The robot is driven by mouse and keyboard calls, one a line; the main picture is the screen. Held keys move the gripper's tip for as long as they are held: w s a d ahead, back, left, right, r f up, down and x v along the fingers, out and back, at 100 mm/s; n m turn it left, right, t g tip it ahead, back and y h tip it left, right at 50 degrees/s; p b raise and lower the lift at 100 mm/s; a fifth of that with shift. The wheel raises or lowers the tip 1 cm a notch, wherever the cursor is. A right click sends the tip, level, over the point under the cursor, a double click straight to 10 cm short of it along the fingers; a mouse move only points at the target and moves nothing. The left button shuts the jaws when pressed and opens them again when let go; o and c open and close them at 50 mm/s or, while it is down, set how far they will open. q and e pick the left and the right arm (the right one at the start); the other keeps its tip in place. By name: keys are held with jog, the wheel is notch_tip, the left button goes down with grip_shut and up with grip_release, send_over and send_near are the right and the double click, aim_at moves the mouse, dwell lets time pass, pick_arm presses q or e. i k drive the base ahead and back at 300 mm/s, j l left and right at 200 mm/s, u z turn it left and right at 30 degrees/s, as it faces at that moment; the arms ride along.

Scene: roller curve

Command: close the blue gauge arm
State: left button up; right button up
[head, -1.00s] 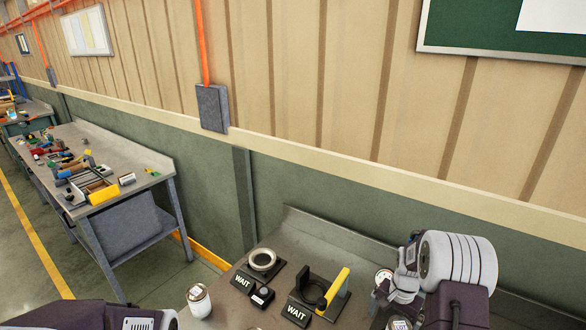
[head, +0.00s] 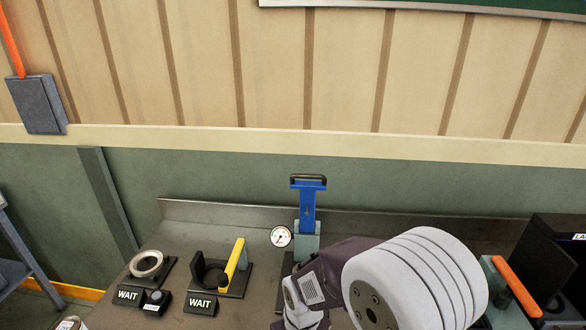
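The blue gauge arm (head: 308,207) stands upright near the back of the bench, with a dark handle bar across its top. It rises from a grey-green base (head: 306,241). A round white gauge dial (head: 280,237) sits just left of that base. My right arm comes in from the lower right, in front of the base, and hides its lower part. The fingers of my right gripper are not visible. My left arm and gripper are out of view.
A ring on a dark stand (head: 147,265) and a fixture with a yellow lever (head: 234,262) stand to the left, with WAIT signs (head: 201,304). An orange-handled fixture (head: 517,287) stands at the right. The bench's raised back edge (head: 225,212) runs behind.

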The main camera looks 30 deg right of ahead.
aim_at(308, 189)
jog(key=z, duration=1.05)
